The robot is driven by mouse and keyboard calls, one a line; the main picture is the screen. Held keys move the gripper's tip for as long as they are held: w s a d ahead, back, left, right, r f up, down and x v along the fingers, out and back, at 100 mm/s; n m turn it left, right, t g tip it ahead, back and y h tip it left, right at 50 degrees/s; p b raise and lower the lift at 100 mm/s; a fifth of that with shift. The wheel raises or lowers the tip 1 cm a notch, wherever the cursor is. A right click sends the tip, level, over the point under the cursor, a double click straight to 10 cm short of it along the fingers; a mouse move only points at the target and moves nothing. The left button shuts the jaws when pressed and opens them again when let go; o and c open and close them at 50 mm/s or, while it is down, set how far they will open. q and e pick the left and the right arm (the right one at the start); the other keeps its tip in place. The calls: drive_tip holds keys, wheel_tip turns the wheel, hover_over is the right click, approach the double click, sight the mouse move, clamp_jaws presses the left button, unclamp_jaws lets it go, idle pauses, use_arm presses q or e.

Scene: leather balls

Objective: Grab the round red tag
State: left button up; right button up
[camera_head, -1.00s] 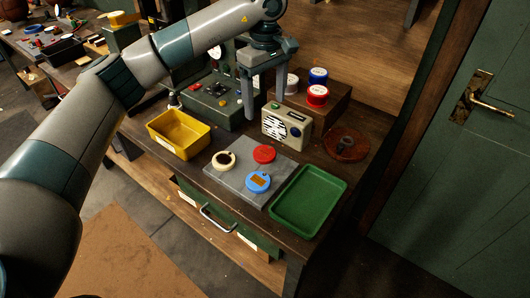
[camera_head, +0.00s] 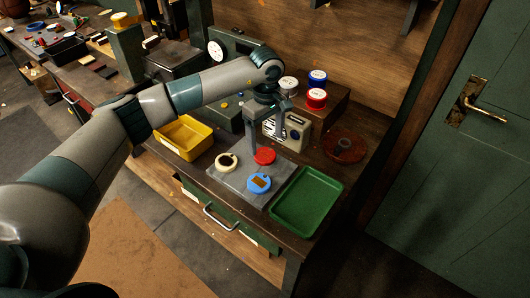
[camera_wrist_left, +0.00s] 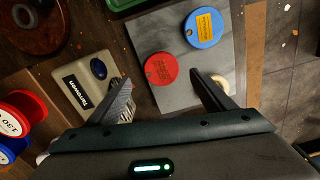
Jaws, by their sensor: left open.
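The round red tag (camera_head: 265,156) lies flat on a grey mat (camera_head: 243,188) on the bench, behind the blue tag. It also shows in the left wrist view (camera_wrist_left: 161,69). My left gripper (camera_head: 267,141) points down above the mat's back edge, close to the red tag. Its two fingers are spread with nothing between them. In the left wrist view my left gripper (camera_wrist_left: 160,78) has the red tag just ahead of and between its fingertips, apart from both. My right gripper is not in view.
A round blue tag (camera_head: 259,183) and a cream ring-like tag (camera_head: 227,161) lie on the same mat. A green tray (camera_head: 307,202) is to the right, a yellow bin (camera_head: 183,137) to the left.

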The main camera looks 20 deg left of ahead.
sight(265, 154)
use_arm(q)
drive_tip(key=shift+f, duration=0.15)
drive_tip(key=shift+s+a+f+p, duration=0.1)
drive_tip(key=shift+f+p, duration=0.6)
drive_tip(key=shift+p, duration=0.25)
wheel_tip(265, 154, down, 3)
drive_tip(key=shift+r+p, duration=0.1)
drive_tip(key=shift+p, duration=0.7)
drive_tip(key=shift+f, duration=0.45)
